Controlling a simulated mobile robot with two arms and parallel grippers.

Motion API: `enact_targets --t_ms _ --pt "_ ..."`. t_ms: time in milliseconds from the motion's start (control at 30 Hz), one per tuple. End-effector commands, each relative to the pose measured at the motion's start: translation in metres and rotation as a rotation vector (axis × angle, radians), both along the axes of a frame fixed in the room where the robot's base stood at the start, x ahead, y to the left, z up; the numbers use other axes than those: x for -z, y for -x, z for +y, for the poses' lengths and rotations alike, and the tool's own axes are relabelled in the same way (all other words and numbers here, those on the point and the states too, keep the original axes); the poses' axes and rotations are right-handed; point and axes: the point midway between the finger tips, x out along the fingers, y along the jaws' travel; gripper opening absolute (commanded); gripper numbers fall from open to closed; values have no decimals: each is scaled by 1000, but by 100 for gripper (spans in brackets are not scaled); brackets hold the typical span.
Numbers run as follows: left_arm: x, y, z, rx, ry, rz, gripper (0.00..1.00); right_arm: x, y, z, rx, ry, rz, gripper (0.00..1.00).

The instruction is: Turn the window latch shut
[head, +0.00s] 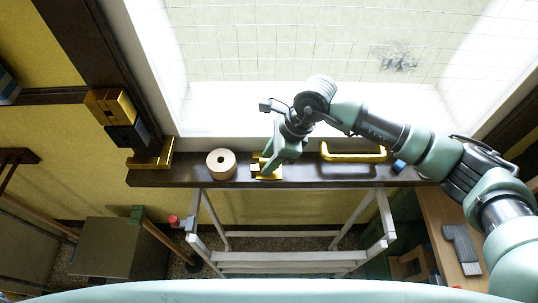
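The window latch (264,175) is a small brass piece on the dark wooden rail below the bright window, left of the middle. My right gripper (271,163) is at the latch, with its arm reaching in from the right. Its fingers overlap the brass and hide part of it. I cannot tell whether they are closed on it or only touching, nor exactly how the latch is turned. My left gripper is not in view.
A round pale wooden piece with a hole (221,163) sits on the rail (196,177) left of the latch. A brass handle (352,156) is to the right, and a brass bracket (152,160) at the left end. A white frame stand (290,256) stands below.

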Motion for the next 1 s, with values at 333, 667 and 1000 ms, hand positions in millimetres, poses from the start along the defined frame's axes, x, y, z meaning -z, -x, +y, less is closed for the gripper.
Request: enact_targets --t_ms 333,667,1000 --pt "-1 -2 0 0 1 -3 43 3 0 1 -1 -1 0 21" --pt "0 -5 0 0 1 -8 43 3 0 1 5 -1 0 0" --pt "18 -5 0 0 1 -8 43 6 0 1 132 -1 -4 0"
